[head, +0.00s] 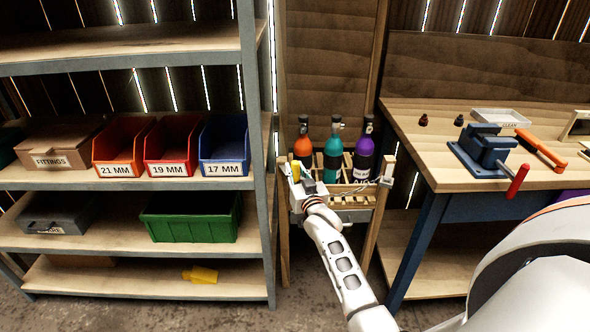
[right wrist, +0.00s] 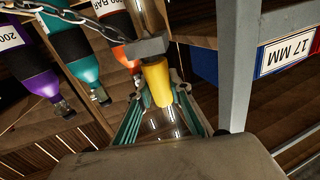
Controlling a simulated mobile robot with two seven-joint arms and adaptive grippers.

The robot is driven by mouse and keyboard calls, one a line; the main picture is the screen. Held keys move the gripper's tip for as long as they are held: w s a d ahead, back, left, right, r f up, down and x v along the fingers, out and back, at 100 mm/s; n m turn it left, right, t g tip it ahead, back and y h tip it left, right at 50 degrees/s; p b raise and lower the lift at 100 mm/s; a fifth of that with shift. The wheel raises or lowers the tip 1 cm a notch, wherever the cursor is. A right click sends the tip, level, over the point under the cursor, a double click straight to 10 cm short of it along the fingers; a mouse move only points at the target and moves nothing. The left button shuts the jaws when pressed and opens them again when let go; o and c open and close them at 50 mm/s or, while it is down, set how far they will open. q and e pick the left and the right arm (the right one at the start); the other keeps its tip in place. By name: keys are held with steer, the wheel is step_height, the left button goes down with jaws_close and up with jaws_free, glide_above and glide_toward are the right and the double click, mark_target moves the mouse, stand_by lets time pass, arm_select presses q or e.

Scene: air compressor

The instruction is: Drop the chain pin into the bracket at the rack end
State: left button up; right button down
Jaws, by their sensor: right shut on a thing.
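My right gripper (head: 300,178) is at the left front post of the wooden bottle rack (head: 370,213). In the right wrist view its teal fingers (right wrist: 160,105) are shut on the yellow part of the chain pin (right wrist: 158,83); yellow also shows in the head view (head: 295,171). A grey metal block (right wrist: 152,46) meets the yellow part's far end. I cannot tell whether it is the bracket or part of the pin, nor whether the pin is seated. The chain (head: 350,189) spans the rack front from the right post; it also shows in the wrist view (right wrist: 70,14). My left gripper is not visible.
Orange (head: 303,145), teal (head: 333,150) and purple (head: 364,152) bottles stand in the rack. A shelf with bins, including a blue one (head: 224,140), is close on the left. A workbench with a blue vise (head: 485,150) stands on the right.

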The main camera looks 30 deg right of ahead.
steer(key=shift+f, duration=0.4)
stand_by(0.4)
steer(key=c, duration=1.8)
jaws_free()
steer(key=shift+o, duration=0.2)
steer(key=shift+f, duration=0.1)
steer(key=shift+s, duration=0.1)
steer(key=v, duration=1.2)
steer(key=s+a+f+n+g+y, duration=0.3)
steer(key=s+a+f+n, duration=0.1)
steer(key=s+a+f, duration=0.5)
steer(key=s+a+f+n+g+y, duration=0.3)
steer(key=s+a+f, duration=0.6)
steer(key=s+f, duration=0.4)
steer(key=s+n+y, duration=0.1)
steer(key=s, duration=0.4)
steer(key=shift+s+a+f+g, duration=0.15)
steer(key=shift+s+a+g, duration=0.15)
steer(key=shift+s+g, duration=0.1)
